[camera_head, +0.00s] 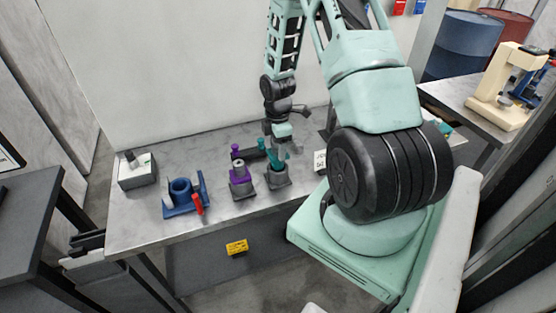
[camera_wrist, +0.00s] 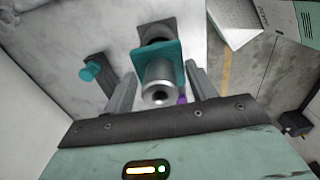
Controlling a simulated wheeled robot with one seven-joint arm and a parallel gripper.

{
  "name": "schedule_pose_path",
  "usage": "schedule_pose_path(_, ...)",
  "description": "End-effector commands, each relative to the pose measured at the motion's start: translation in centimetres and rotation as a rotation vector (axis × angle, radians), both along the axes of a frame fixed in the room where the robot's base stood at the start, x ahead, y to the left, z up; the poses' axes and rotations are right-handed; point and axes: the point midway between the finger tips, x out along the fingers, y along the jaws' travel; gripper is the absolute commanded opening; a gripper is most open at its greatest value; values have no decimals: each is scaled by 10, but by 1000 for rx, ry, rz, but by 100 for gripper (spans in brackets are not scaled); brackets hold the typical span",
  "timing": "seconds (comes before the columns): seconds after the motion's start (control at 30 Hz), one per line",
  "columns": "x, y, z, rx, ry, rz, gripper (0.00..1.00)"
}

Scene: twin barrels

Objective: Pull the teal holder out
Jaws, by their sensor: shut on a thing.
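The teal holder (camera_head: 274,163) is at the grey base block (camera_head: 279,181) near the middle of the table, under my gripper (camera_head: 281,143). In the wrist view the teal holder (camera_wrist: 157,54) shows as a plate with a silver cylinder (camera_wrist: 161,82) in it. My gripper (camera_wrist: 160,70) has one finger on each side and is shut on the teal holder. The exact contact and how deep the holder sits in its base are hard to see. A teal knob (camera_wrist: 91,71) on a dark bar stands to the left in the wrist view.
A purple holder (camera_head: 240,178) stands close to the left of the teal one. Farther left are a blue holder (camera_head: 181,196), a red piece (camera_head: 197,204) and a grey box (camera_head: 137,171). A white box (camera_head: 320,161) lies to the right. The table front is mostly clear.

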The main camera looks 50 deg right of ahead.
Motion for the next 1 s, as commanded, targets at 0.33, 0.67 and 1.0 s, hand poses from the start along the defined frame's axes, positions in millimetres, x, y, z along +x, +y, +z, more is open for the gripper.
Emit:
schedule_pose_path(0.33, 0, 0, 18, -1, -1, 1, 25)
schedule_pose_path(0.67, 0, 0, 28, 0, 0, 0, 25)
schedule_pose_path(1.0, 0, 0, 27, -1, -1, 0, 25)
